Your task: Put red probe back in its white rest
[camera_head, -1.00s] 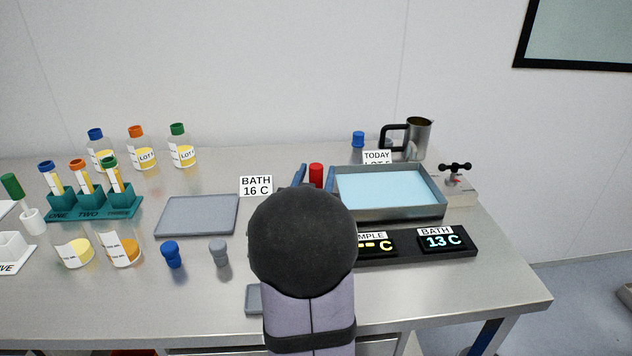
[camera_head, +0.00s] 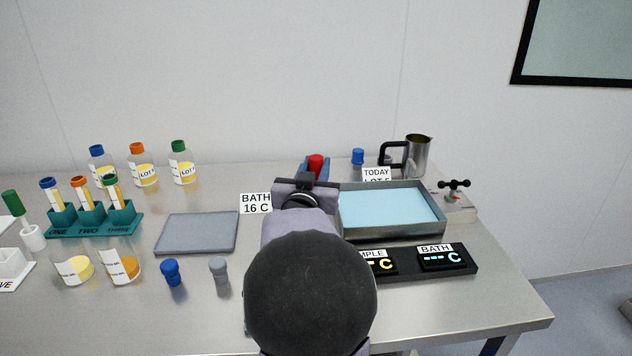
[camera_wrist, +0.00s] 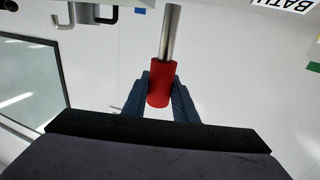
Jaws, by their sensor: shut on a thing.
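The red probe (camera_head: 315,163) is held at the tip of my gripper (camera_head: 314,170), above the back of the bench and left of the water bath. In the wrist view its red handle (camera_wrist: 159,84) sits between the two blue fingers (camera_wrist: 160,92), and its metal rod (camera_wrist: 170,35) runs out toward the top of the picture. My gripper is shut on the handle. I cannot make out a white rest for the red probe; my arm hides part of the bench. A white rest on the left holds a green probe (camera_head: 12,204).
The blue water bath (camera_head: 390,209) stands right of my arm, with displays (camera_head: 443,257) in front. A metal jug (camera_head: 418,155) stands behind it. A grey tray (camera_head: 196,233), blue stopper (camera_head: 171,272) and grey stopper (camera_head: 219,269) lie left. Bottles and the teal rack (camera_head: 95,219) stand further left.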

